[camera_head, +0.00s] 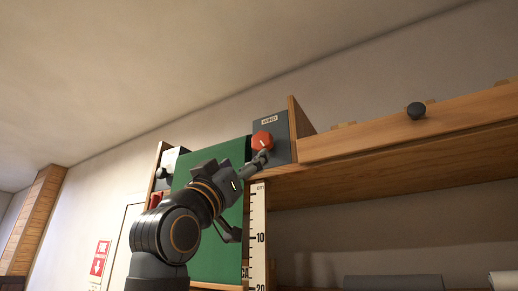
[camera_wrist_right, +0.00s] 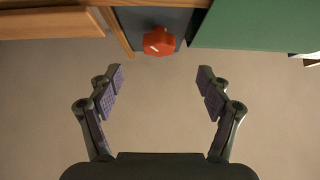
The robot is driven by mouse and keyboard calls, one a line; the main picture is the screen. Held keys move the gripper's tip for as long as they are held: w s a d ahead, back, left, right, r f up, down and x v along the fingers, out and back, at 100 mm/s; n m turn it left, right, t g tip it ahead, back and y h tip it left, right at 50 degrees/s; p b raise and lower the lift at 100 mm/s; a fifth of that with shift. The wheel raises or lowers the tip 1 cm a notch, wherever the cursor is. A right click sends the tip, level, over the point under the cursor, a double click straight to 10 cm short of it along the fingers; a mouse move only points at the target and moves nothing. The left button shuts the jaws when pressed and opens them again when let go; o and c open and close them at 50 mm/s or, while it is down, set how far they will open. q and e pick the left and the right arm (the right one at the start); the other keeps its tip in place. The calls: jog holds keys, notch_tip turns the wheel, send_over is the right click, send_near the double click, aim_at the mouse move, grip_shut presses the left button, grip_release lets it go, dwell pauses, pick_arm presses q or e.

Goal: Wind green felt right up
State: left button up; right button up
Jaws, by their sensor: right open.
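The green felt (camera_head: 213,262) hangs as a tall sheet, partly hidden behind my right arm; it also shows at the top right of the wrist view (camera_wrist_right: 250,25). A red knob (camera_head: 262,140) sits on a dark panel (camera_head: 282,152) labelled WIND, just right of the felt's top. In the wrist view the red knob (camera_wrist_right: 159,42) is ahead, between the directions of the fingers. My right gripper (camera_head: 251,197) is open and empty; in the wrist view its spread fingers (camera_wrist_right: 158,75) stop short of the knob. My left gripper is out of view.
A white cm scale (camera_head: 258,228) runs down the felt's right edge. A wooden shelf (camera_head: 400,138) with a black knob (camera_head: 416,110) extends right. Another black knob (camera_head: 162,173) is at the left frame. Grey rolls (camera_head: 392,282) lie below the shelf.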

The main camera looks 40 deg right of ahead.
aim_at(260, 144)
jog(key=p+x, duration=0.6)
jog(key=x, duration=0.4)
jog(key=shift+s+d, duration=0.1)
jog(key=shift+s+r, duration=0.1)
jog(key=shift+s, duration=0.05)
jog(key=shift+a, duration=0.2)
